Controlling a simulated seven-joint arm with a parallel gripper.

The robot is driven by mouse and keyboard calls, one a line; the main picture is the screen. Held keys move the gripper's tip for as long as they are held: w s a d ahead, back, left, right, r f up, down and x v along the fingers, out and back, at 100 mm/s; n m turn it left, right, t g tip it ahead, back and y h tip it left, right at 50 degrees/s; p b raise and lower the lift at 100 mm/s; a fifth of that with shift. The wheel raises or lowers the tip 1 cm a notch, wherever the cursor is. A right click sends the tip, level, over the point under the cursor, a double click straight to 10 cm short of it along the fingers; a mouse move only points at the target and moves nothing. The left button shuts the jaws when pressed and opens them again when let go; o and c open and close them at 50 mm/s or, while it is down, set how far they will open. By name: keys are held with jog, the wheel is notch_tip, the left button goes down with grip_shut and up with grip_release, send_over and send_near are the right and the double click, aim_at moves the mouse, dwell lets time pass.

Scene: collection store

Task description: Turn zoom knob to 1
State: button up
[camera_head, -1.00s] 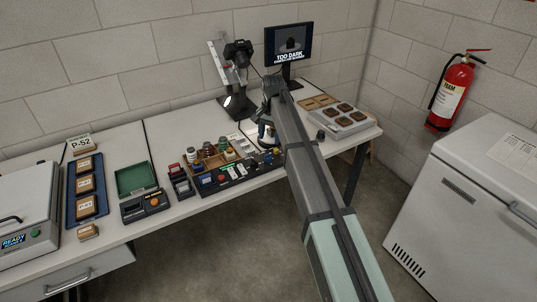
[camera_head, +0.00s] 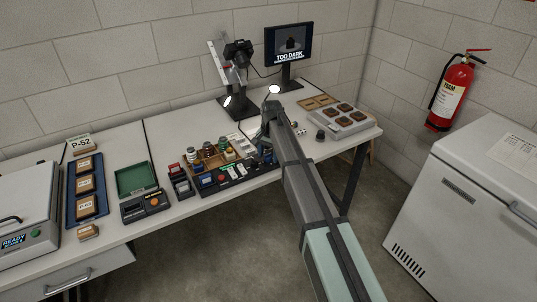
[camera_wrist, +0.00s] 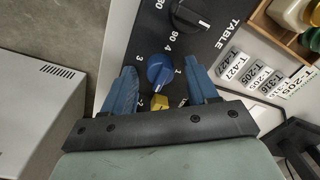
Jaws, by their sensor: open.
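A blue knob (camera_wrist: 160,69) stands on a black control panel (camera_wrist: 150,30), with the digits 1 to 4 printed around it. The 1 is on its right and the 3 on its left in the wrist view. I cannot tell which digit its pointer faces. My gripper (camera_wrist: 162,77) is open, with one blue finger on each side of the knob; contact does not clearly show. A yellow piece (camera_wrist: 160,103) sits just below the knob. In the head view the black panel (camera_head: 236,182) lies at the table's front edge, and my arm hides the knob.
A black knob (camera_wrist: 191,12) marked TABLE is beside the blue one. Label strips (camera_wrist: 246,75) and a wooden tray of jars (camera_head: 213,157) lie close by. The monitor (camera_head: 289,44) reads TOO DARK. A grey tray (camera_head: 342,119) is to the right.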

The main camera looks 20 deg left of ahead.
jog(key=shift+c, duration=0.5)
jog(key=c, duration=0.9)
jog(key=shift+c, duration=0.2)
jog(key=n, duration=0.4)
jog(key=shift+n, duration=0.3)
jog(key=n, duration=0.4)
jog(key=shift+n+g, duration=0.3)
jog(key=n, duration=0.4)
jog(key=shift+a+n, duration=0.1)
jog(key=shift+n, duration=2.3)
